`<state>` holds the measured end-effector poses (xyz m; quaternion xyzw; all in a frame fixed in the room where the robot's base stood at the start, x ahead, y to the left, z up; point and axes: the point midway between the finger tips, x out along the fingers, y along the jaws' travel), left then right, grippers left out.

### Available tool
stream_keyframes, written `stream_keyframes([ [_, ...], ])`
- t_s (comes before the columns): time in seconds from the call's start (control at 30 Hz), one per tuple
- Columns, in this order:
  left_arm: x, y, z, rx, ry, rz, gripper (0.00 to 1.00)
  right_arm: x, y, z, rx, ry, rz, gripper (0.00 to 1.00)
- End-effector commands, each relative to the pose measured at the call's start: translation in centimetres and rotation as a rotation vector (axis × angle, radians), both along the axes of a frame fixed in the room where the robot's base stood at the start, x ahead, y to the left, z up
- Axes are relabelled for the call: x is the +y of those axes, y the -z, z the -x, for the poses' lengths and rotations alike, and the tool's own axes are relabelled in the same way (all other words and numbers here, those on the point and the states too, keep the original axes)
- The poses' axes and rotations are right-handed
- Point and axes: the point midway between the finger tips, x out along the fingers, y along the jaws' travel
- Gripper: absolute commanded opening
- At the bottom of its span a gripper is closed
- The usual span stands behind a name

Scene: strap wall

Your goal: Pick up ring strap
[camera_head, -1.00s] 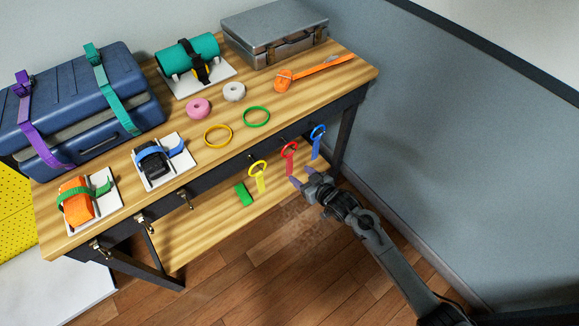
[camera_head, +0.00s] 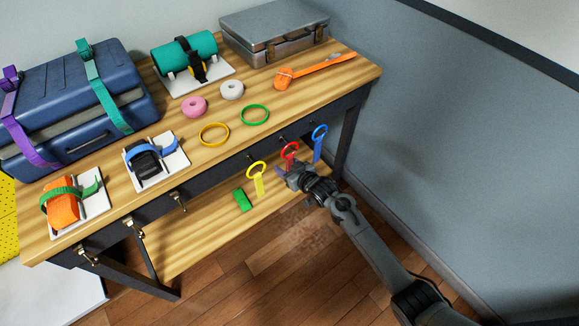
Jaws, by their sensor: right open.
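Several ring straps hang along the front edge of the workbench: a yellow one (camera_head: 257,170), a red one (camera_head: 290,152) and a blue one (camera_head: 319,141). Each has a ring at the top and a flat tail below. My right gripper (camera_head: 284,170) is open at the red ring strap, its fingers toward the lower part of that strap. The gripper hides much of the red tail, and I cannot tell whether it touches. The yellow strap is to its left and the blue strap is up and to its right. My left gripper is not in view.
On the workbench (camera_head: 330,95) lie a yellow ring (camera_head: 214,134), a green ring (camera_head: 255,115), tape rolls and an orange strap (camera_head: 310,70). A metal case (camera_head: 275,32) and a blue suitcase (camera_head: 75,105) stand behind. A green block (camera_head: 242,199) sits on the lower shelf.

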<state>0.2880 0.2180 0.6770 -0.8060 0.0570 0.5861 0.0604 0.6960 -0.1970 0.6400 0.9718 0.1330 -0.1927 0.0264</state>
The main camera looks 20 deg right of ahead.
Motion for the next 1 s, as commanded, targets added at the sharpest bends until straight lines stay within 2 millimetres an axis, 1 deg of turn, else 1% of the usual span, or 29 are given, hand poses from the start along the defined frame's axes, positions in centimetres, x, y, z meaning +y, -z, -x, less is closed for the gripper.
stream_keyframes([
  [0.2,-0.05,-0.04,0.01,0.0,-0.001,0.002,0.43,0.01,-0.02,-0.04,0.0,0.0,0.0,0.56],
  [0.57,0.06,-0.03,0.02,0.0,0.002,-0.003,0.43,-0.01,-0.01,-0.02,0.0,0.0,0.0,0.01],
  [0.6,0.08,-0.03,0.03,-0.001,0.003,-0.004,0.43,0.0,-0.04,-0.03,0.0,0.0,0.0,0.0],
  [0.83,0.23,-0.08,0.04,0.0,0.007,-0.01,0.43,-0.01,-0.13,-0.04,0.0,0.0,0.0,0.0],
  [1.0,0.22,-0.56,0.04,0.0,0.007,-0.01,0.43,-0.01,-0.87,-0.04,-0.001,0.0,0.0,0.0],
])
